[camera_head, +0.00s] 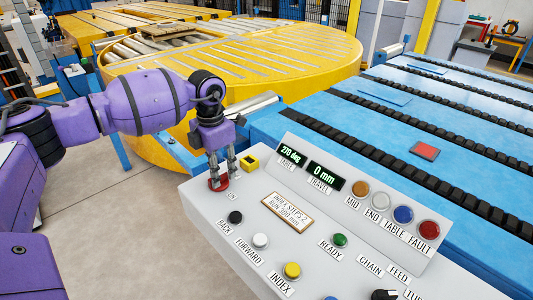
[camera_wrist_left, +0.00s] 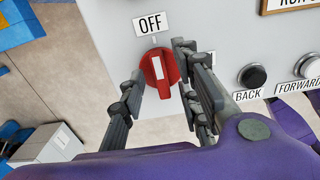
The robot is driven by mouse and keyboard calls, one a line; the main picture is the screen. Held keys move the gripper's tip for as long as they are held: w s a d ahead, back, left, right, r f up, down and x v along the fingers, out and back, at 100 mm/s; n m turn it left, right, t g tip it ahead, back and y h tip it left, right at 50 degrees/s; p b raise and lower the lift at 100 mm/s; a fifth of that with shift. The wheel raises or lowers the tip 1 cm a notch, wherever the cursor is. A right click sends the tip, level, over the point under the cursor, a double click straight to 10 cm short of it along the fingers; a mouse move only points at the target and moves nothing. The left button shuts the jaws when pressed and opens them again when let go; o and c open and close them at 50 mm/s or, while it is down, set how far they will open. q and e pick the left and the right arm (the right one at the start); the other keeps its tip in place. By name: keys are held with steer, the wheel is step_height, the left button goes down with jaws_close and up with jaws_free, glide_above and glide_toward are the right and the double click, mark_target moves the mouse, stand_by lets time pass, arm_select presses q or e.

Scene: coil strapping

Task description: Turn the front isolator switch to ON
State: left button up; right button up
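The red isolator switch (camera_head: 218,183) is at the left end of the grey control panel. In the left wrist view the red knob (camera_wrist_left: 160,70) has a white mark tilted slightly left of upright, toward the OFF label (camera_wrist_left: 151,23) above it. A partly hidden label sits to the knob's right; the head view shows a small ON label (camera_head: 231,196) there. My left gripper (camera_head: 222,168) points down at the switch. In the wrist view its fingers (camera_wrist_left: 160,76) are apart, one on each side of the knob; I cannot tell whether they touch it. My right gripper is not in view.
The control panel (camera_head: 320,215) has black, white, yellow and green buttons, indicator lamps and displays reading 270 deg and 0 mm. A yellow turntable (camera_head: 240,60) and blue conveyor (camera_head: 400,110) lie behind.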

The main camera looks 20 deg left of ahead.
arm_select(q)
steer(key=shift+s+f, duration=0.1)
steer(key=shift+f, duration=0.45)
jaws_close()
